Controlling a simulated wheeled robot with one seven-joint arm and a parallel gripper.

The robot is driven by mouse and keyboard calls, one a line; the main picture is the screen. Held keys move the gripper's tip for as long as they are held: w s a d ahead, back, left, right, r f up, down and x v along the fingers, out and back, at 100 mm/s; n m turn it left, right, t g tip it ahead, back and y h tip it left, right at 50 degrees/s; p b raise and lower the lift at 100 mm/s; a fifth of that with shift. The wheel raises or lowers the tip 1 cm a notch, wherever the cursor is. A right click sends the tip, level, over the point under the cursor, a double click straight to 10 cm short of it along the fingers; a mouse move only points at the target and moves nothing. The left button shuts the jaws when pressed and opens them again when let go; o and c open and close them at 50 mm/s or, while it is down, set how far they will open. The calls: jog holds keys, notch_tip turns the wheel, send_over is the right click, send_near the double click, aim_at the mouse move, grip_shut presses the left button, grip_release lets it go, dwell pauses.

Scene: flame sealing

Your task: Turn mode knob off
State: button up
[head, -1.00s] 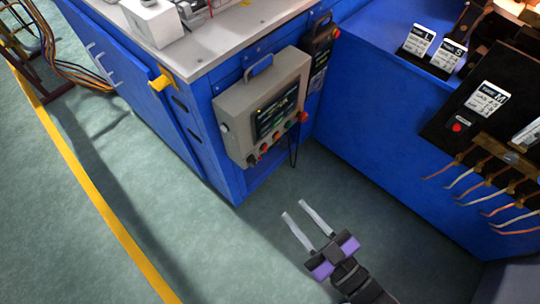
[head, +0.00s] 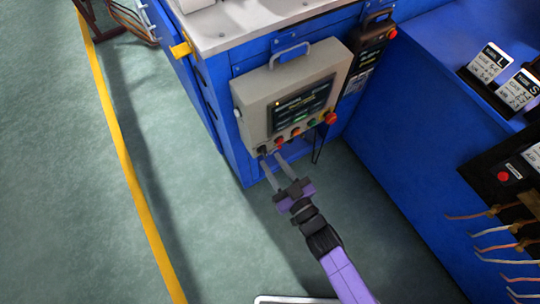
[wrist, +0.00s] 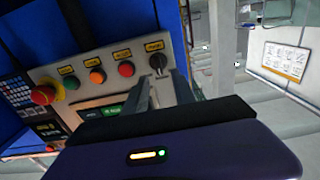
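The mode knob is a small black rotary knob (head: 262,149) at the left end of the row of controls on the beige control box (head: 252,112). In the wrist view the knob (wrist: 157,62) shows a light pointer mark, with a label above it too small to read surely. My gripper (head: 271,158) is open, its two grey fingers pointing up at the knob's end of the row.
Beside the knob sit red (wrist: 126,69), orange (wrist: 97,75) and green (wrist: 71,82) buttons and a red mushroom button (wrist: 43,95). A dark screen (head: 300,106) is above them. A blue cabinet (head: 395,130) stands to the right; the floor at left is clear.

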aim_at(264, 153)
jog(key=shift+x, duration=1.35)
grip_shut()
jog(key=n+b, duration=0.1)
jog(key=n, duration=0.2)
jog(key=shift+s+a+f+n+b, duration=0.15)
jog(key=shift+n+b, duration=0.25)
jog(key=shift+s+a+f+n+b, duration=0.15)
jog(key=shift+n+b, duration=0.35)
jog(key=shift+n, duration=0.8)
jog(key=shift+s+a+r+n+b, duration=0.15)
jog(key=shift+n+b, duration=0.3)
jog(key=shift+n, duration=0.85)
jog(key=shift+w+f, duration=0.1)
